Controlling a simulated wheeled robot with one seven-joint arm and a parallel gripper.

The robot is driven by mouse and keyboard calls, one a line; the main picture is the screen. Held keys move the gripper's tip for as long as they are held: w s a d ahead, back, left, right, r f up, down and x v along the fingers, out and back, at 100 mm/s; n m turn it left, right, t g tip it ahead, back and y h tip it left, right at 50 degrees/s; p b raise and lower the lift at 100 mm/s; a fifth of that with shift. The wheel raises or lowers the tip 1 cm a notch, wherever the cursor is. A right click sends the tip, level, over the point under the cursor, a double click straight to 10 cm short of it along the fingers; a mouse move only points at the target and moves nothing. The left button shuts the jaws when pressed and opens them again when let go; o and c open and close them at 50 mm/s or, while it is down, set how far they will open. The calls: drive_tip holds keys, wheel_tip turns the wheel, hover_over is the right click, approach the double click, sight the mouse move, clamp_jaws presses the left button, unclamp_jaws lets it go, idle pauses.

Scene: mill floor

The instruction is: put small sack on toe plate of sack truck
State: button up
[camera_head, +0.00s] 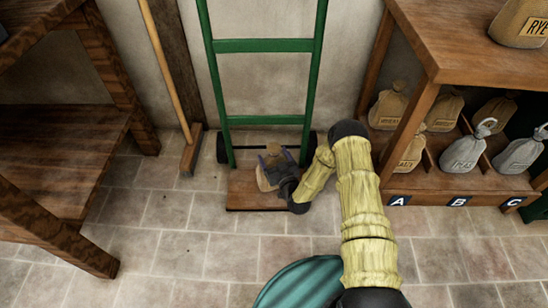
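The sack truck (266,45) has a green frame and stands upright against the wall. Its wooden toe plate (243,200) lies low over the floor. A small tan sack (265,181) is at the toe plate, partly hidden by my gripper. My gripper (275,162) reaches in from the right, with its dark fingers around the upper part of the sack. I cannot tell whether the fingers press on it, or whether the sack's base touches the plate.
A wooden shelf (440,42) at the right holds several sacks above labels A, B and C, and a RYE sack (520,22) on top. A broom (165,70) leans left of the truck. A wooden bench (60,150) stands at left. The tiled floor in front is mostly clear.

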drive_tip(key=shift+w+f+b, duration=0.1)
drive_tip(key=shift+f+b, duration=1.1)
drive_tip(key=shift+f, duration=0.65)
drive_tip(key=o, duration=2)
drive_tip(key=shift+f, duration=0.1)
drive_tip(key=shift+s+d+r+p, duration=0.2)
drive_tip(key=shift+s+p, duration=0.1)
drive_tip(key=shift+s, duration=0.1)
drive_tip(key=p+v, duration=0.6)
drive_tip(key=v, duration=0.5)
drive_tip(key=shift+s+f, duration=0.1)
drive_tip(key=shift+s, duration=0.05)
